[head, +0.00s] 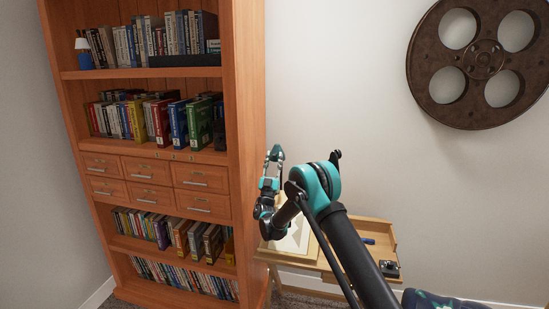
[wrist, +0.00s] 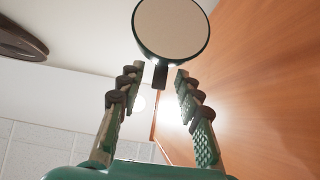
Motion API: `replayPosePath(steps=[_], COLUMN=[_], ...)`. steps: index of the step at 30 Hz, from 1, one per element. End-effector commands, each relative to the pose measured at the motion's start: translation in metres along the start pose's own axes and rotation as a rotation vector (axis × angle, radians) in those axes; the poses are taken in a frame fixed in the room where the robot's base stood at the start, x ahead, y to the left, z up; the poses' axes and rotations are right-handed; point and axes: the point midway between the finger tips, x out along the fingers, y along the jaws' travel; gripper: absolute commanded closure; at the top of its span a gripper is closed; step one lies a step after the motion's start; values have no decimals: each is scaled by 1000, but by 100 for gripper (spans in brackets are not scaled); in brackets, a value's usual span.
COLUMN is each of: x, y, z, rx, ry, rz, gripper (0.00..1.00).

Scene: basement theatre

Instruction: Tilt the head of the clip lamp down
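The clip lamp's round head (wrist: 172,25) shows at the top of the wrist view, with a pale cream face and a dark green rim. A short dark tab (wrist: 160,78) hangs from its lower edge. My gripper (wrist: 160,70) is open, with one finger on each side of the tab and a visible gap on both sides. In the head view my gripper (head: 274,165) is raised beside the bookcase's right edge, above the wooden desk. I cannot clearly separate the lamp from my gripper there. The lamp's clip and arm are hidden.
A tall wooden bookcase (head: 247,110) with books and drawers stands close on the left of my gripper. A wooden drawing desk (head: 379,229) with a pale sheet and small dark items is below. A large film reel (head: 483,60) hangs on the wall at the right.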

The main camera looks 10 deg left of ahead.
Motion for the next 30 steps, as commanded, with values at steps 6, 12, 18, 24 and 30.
replayPosePath(steps=[6,12,18,24,30], x=[-37,-58,-63,-63,-43], y=[-1,0,0,0,37], z=[0,0,0,0,-1], rx=[1,0,0,-1,-48], ry=[0,1,1,0,-54], rz=[-1,0,0,1,72], gripper=[66,66,66,66,66])
